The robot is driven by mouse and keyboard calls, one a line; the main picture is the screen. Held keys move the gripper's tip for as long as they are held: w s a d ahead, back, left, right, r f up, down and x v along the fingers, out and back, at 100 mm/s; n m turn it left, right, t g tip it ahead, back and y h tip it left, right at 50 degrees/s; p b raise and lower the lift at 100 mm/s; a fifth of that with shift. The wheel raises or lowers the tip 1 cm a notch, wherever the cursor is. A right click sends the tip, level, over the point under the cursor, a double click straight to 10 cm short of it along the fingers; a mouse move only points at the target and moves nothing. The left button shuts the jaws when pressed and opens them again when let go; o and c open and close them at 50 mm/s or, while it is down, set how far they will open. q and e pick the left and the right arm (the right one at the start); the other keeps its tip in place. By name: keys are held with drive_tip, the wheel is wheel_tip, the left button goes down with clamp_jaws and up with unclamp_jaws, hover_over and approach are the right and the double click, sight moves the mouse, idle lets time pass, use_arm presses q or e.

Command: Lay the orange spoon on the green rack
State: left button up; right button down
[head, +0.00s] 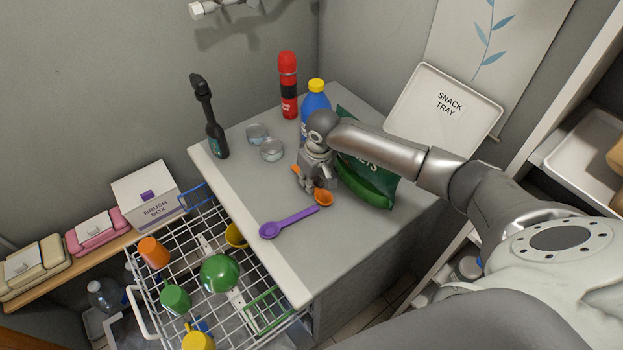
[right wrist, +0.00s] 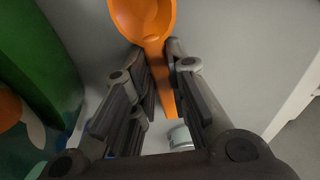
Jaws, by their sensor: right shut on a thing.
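The orange spoon (head: 322,198) is at my right gripper (head: 309,182), over the grey counter. In the right wrist view my right gripper (right wrist: 157,58) is shut on the spoon's handle, with the orange bowl (right wrist: 143,18) beyond the fingertips. I cannot tell whether the spoon touches the counter. A green rack (head: 266,311), made of thin bars, shows at the lower right of the white wire dish basket, left of the counter edge; it is partly hidden by the basket wires. My left gripper is out of view.
A purple spoon (head: 288,222) lies near the counter's front edge. A green bag (head: 370,180) stands right beside my right gripper. The wire basket (head: 146,312) holds several cups and a green bowl (head: 220,272).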

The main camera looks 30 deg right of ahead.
drive_tip(key=shift+f, duration=0.15)
drive_tip(key=c, duration=1.8)
unclamp_jaws()
drive_tip(key=shift+f, duration=0.1)
drive_tip(key=shift+c, duration=0.2)
drive_tip(key=o, duration=0.4)
